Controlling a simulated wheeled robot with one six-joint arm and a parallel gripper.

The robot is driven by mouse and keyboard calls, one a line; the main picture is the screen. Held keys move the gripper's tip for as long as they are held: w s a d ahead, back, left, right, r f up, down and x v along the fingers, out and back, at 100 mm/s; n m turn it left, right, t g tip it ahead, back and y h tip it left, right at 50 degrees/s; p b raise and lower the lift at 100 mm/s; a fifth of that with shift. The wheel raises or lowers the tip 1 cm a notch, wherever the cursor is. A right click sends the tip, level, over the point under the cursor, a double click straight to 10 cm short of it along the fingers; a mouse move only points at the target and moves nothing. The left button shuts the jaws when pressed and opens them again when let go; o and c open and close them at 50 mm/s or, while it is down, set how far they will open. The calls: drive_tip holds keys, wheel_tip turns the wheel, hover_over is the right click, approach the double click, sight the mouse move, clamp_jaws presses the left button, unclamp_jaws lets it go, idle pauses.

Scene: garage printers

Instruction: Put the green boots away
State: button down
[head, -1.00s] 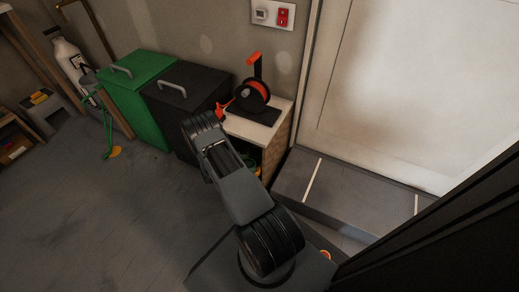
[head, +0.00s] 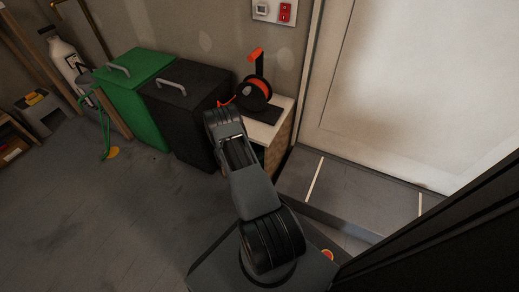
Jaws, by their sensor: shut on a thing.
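No green boots can be made out in the head view now. A small wooden cabinet (head: 282,135) with a pale top stands against the wall, left of the door step. Its open front shows a dark inside, partly covered by my arm. My arm reaches up the middle of the picture toward the cabinet and the black bin. My gripper is hidden behind the arm's links, so neither its jaws nor anything in them shows.
A cable reel (head: 254,94) sits on the cabinet. A black bin (head: 187,118) and a green bin (head: 132,95) stand left of it. A grey step (head: 345,190) lies before the white door (head: 385,100). Floor (head: 90,215) at left is clear.

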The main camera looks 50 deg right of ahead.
drive_tip(key=shift+w+d, duration=0.2)
drive_tip(key=shift+d, duration=0.55)
drive_tip(key=shift+d+f+b, duration=0.15)
drive_tip(key=shift+d+b, duration=0.05)
drive_tip(key=shift+b, duration=0.15)
drive_tip(key=shift+w+f, duration=0.1)
drive_tip(key=shift+f, duration=0.4)
drive_tip(key=shift+f+b, duration=0.15)
drive_tip(key=shift+b, duration=0.25)
unclamp_jaws()
drive_tip(key=shift+a, duration=0.1)
